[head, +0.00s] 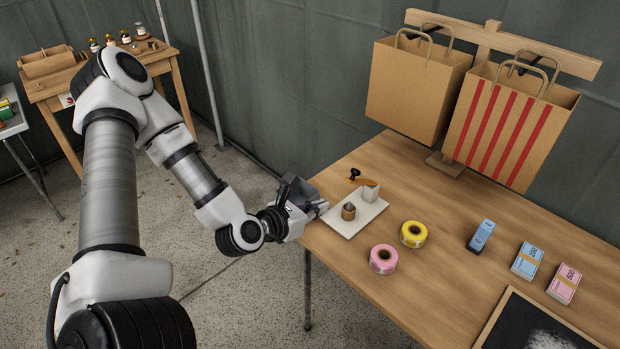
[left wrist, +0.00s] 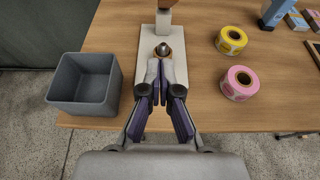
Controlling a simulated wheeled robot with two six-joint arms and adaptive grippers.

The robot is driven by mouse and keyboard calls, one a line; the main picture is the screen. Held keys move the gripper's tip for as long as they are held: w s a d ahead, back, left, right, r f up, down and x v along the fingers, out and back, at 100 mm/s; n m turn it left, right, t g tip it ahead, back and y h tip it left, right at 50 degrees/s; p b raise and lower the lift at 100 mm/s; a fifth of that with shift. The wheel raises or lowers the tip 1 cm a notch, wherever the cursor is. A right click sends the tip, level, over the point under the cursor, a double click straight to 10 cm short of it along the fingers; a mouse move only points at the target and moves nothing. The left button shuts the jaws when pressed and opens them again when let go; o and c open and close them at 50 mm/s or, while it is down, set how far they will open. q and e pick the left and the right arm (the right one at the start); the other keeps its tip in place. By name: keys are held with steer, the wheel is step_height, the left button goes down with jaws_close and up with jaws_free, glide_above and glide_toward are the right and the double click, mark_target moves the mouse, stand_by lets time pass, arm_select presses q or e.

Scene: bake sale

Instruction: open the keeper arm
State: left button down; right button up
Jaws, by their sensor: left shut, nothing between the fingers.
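The keeper arm (head: 365,182) is a short brown bar on top of a pale post (head: 370,194), with a black knob (head: 355,174) near its left end. The post stands on a white base plate (head: 345,228), with a small brown holder with a grey domed top (head: 348,211) in front of it. In the left wrist view the holder (left wrist: 163,52) is just beyond my fingertips, and the arm is mostly cut off at the top edge. My left gripper (head: 321,207) is shut and empty, over the plate's near end (left wrist: 160,69). My right gripper is not in view.
A grey open bin (left wrist: 84,82) stands left of the plate. A yellow tape roll (head: 413,234) and a pink one (head: 383,259) lie to the right. Paper bags (head: 415,90) hang at the back. The wooden table (head: 450,280) is clear between these.

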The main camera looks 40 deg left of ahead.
arm_select(q)
steer(key=shift+w+d+f+b, duration=0.15)
steer(key=shift+w+f+b, duration=0.75)
steer(key=shift+w, duration=0.05)
steer(key=w+r, duration=0.1)
steer(key=w+r+p, duration=0.1)
steer(key=w, duration=0.1)
steer(key=w+r+p, duration=0.1)
steer(key=shift+w+d+r, duration=0.2)
steer(key=shift+w+r, duration=0.05)
steer(key=shift+w, duration=0.15)
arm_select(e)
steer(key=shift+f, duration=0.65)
